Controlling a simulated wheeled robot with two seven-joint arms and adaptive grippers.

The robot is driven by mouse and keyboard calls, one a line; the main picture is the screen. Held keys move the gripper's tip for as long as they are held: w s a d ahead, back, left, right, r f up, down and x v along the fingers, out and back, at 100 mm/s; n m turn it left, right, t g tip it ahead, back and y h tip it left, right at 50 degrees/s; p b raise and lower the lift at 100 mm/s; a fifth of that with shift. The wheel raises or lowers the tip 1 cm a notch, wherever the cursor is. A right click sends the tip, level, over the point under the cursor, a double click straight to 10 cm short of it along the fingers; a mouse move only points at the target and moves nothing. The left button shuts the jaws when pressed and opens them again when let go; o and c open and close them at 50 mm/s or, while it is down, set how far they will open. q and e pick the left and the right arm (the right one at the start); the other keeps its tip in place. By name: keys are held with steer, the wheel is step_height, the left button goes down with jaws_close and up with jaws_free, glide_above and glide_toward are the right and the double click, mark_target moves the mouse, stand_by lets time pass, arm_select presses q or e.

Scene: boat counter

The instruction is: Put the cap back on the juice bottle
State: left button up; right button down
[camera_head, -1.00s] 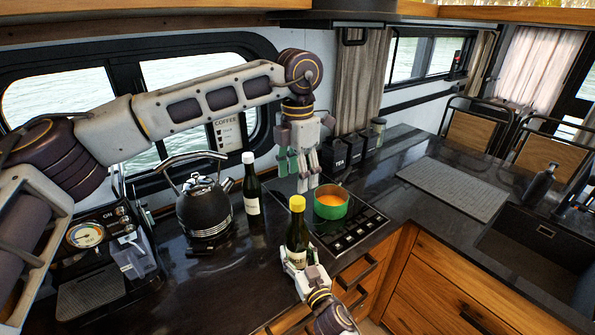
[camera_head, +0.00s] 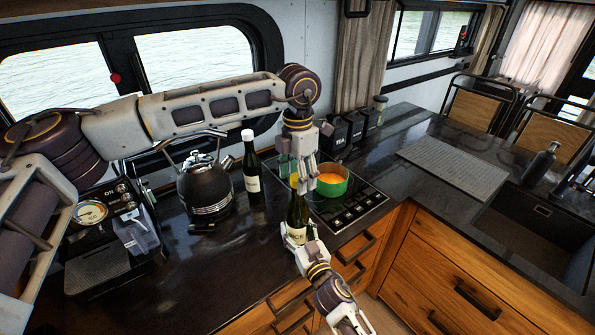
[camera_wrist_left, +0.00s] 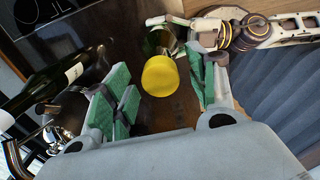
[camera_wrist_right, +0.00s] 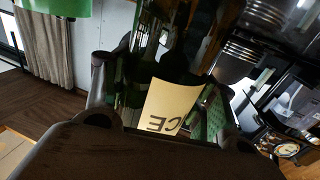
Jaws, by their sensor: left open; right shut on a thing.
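The juice bottle (camera_head: 296,213), dark green with a pale label, stands upright at the counter's front edge. My right gripper (camera_head: 297,242) is shut around its body; the label (camera_wrist_right: 172,106) fills the middle of the right wrist view. The yellow cap (camera_wrist_left: 160,76) shows in the left wrist view, at the bottle's top. I cannot tell how tightly it sits there. My left gripper (camera_head: 303,186) is open, pointing down over the bottle's top. Its green-padded fingers (camera_wrist_left: 163,92) are on either side of the cap, with gaps visible.
A dark bottle with a white cap (camera_head: 252,182) stands behind and left of the juice bottle. A kettle (camera_head: 205,190) is further left. A green pot (camera_head: 329,187) with orange contents sits on the hob (camera_head: 352,211), close to my left gripper. The counter's right part holds a grey mat (camera_head: 452,171).

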arm_select(q)
steer(key=c, duration=1.1)
steer(key=o, duration=1.2)
steer(key=shift+c, duration=0.2)
steer(key=shift+r, duration=0.1)
step_height(320, 180, up, 12)
arm_select(e)
steer(key=shift+c, duration=1.9)
jaws_free()
